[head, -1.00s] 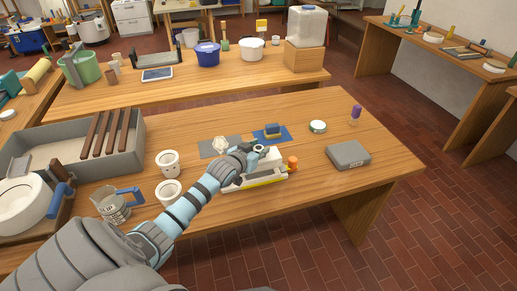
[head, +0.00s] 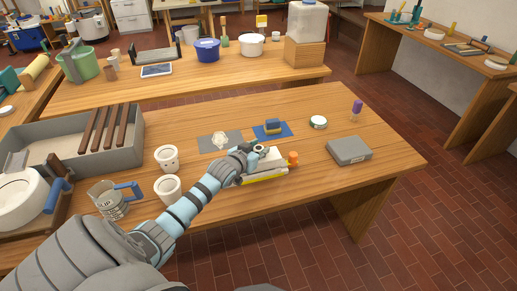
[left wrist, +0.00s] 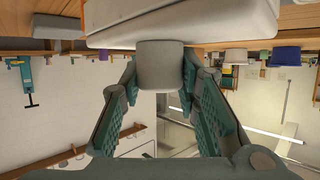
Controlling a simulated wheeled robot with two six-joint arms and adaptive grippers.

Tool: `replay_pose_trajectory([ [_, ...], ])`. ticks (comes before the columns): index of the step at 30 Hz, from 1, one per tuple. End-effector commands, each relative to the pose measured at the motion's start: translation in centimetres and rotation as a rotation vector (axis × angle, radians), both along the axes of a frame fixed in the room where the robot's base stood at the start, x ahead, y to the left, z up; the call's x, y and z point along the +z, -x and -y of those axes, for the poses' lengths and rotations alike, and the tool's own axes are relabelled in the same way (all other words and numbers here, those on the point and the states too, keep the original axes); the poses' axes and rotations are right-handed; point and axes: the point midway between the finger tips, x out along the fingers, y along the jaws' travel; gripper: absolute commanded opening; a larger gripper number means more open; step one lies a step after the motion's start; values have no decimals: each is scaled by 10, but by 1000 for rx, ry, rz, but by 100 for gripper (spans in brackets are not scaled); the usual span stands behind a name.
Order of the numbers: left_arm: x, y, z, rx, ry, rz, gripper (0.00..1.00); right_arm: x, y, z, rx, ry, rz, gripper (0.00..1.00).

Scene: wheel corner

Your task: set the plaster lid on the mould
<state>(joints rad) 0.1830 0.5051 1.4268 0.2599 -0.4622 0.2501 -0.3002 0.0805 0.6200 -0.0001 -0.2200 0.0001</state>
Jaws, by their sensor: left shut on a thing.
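The plaster lid, a white slab with a round knob, shows large at the top of the left wrist view (left wrist: 190,20). My left gripper (left wrist: 160,80) is shut on its knob (left wrist: 160,65). In the head view my left gripper (head: 260,153) is at the white block stack (head: 268,168), near the front of the bench. The lower part of this stack, which I take for the mould, has a yellow band (head: 264,180). Lid and mould are hard to tell apart there, and I cannot tell whether they touch. My right gripper is out of view.
An orange-topped object (head: 293,158) is close to the right of the stack. A grey box (head: 349,151) stands farther right. White cups (head: 167,188) and a jug (head: 112,204) stand left.

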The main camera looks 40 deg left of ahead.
Motion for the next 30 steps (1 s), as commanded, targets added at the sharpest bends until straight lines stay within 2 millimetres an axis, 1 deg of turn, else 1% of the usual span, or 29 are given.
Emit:
replay_pose_trajectory([
  [11, -10, 0, 0, -1, 0, 2, 0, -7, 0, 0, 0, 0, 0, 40],
  [12, -9, 0, 0, -1, 0, 2, 36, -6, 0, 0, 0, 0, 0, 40],
  [14, -8, 0, 0, -1, 0, 2, 45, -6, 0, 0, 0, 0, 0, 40],
  [15, -8, 0, 0, 0, 0, 1, 52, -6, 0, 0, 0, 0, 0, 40],
  [25, -9, 2, 0, 0, -1, -1, 53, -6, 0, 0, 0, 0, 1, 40],
  [28, -5, 13, 2, -1, -2, -2, 53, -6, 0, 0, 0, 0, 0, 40],
  [30, 1, 28, 5, -3, -5, -2, 53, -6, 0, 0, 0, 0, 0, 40],
])
